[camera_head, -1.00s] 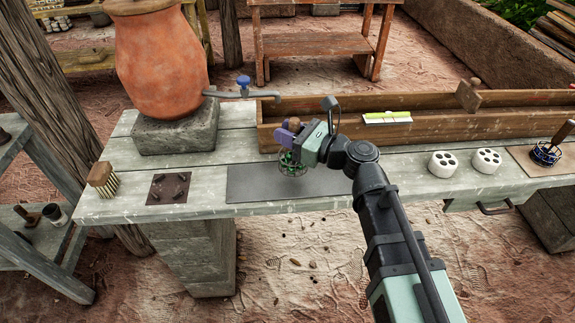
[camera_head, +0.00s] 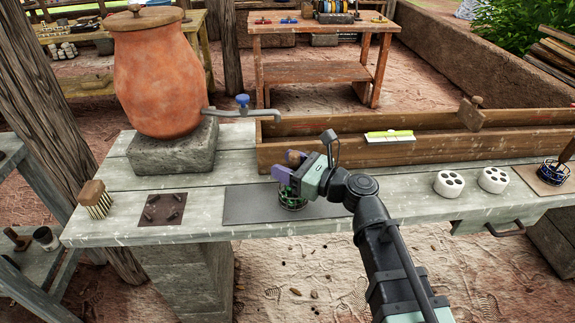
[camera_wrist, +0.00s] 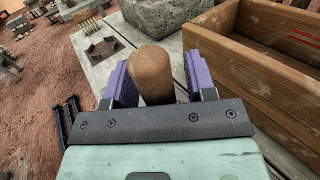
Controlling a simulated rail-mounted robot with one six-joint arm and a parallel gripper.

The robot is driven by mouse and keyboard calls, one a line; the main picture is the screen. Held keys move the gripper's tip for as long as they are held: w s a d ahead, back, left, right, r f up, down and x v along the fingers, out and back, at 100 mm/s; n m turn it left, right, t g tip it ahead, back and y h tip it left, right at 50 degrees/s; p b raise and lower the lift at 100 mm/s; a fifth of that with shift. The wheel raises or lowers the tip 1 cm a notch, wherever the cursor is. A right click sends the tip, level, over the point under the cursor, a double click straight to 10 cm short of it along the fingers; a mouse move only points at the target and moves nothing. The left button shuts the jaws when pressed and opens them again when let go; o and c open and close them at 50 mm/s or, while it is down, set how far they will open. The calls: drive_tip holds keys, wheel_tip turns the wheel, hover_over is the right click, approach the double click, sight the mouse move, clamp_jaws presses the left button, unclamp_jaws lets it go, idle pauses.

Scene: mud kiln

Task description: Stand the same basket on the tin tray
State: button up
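A small green wire basket (camera_head: 292,197) shows below my gripper (camera_head: 289,168) in the head view. Its brown wooden handle (camera_wrist: 153,77) stands between the two purple fingers in the wrist view. The flat dark grey sheet on the bench, which I take as the tin tray (camera_head: 250,210), lies under and in front of the basket. The basket is over the sheet's right half; I cannot tell if its bottom touches. My gripper hides part of the basket.
A long wooden trough (camera_head: 440,144) stands close behind the sheet. A clay jar (camera_head: 157,75) on a stone block (camera_head: 172,143), a dark pegged plate (camera_head: 162,209) and a brush (camera_head: 95,198) are left. White holed blocks (camera_head: 448,183) and a blue wire basket (camera_head: 552,172) are right.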

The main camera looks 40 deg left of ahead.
drive_tip(key=shift+r, duration=0.1)
drive_tip(key=shift+d, duration=0.35)
drive_tip(key=d, duration=1.1)
drive_tip(key=shift+w+d, duration=0.15)
drive_tip(key=shift+w, duration=0.3)
